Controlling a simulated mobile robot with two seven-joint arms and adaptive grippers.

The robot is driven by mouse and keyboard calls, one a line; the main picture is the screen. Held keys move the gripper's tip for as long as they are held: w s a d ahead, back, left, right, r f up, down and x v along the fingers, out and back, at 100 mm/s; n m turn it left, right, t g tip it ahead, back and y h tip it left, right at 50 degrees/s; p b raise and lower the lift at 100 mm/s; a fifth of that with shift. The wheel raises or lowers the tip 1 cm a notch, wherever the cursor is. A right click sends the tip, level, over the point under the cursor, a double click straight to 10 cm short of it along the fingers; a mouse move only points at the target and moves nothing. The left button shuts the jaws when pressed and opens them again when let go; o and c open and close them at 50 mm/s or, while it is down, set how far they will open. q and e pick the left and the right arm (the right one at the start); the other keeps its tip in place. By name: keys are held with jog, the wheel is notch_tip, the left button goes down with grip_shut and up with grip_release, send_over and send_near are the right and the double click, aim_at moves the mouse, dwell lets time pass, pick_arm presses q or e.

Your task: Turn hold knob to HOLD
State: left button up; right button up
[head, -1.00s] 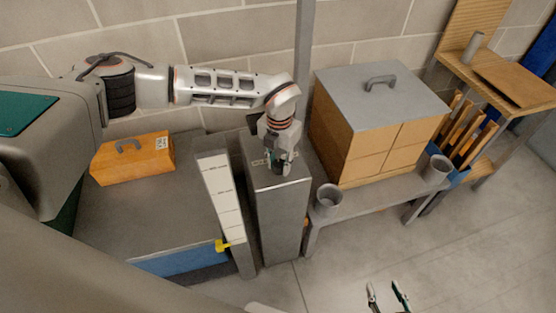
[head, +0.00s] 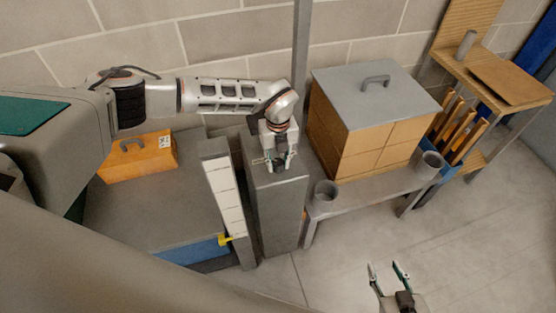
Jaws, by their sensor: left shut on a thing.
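The grey metal pedestal (head: 275,215) stands upright in the middle of the head view. My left gripper (head: 277,164) points down at its top face, with its fingers side by side across the picture. It is shut on the hold knob, which the fingers and wrist mostly hide, so I cannot read which way the knob points. The label on the pedestal top is not readable now. My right gripper (head: 388,268) is open and empty, low over the floor at the bottom right.
Left of the pedestal are a white scale strip (head: 226,195) with a yellow pointer (head: 224,240) and an orange box (head: 139,158). Right are a bench (head: 350,200) with cups, a grey-lidded wooden cabinet (head: 365,130) and a wooden rack (head: 497,80). Floor in front is clear.

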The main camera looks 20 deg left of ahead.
aim_at(278, 162)
pick_arm(q)
jog(key=shift+n, duration=0.4)
jog(key=o, duration=1.1)
jog(key=shift+r, duration=0.15)
notch_tip(278, 162, up, 12)
jog(key=shift+f, duration=0.15)
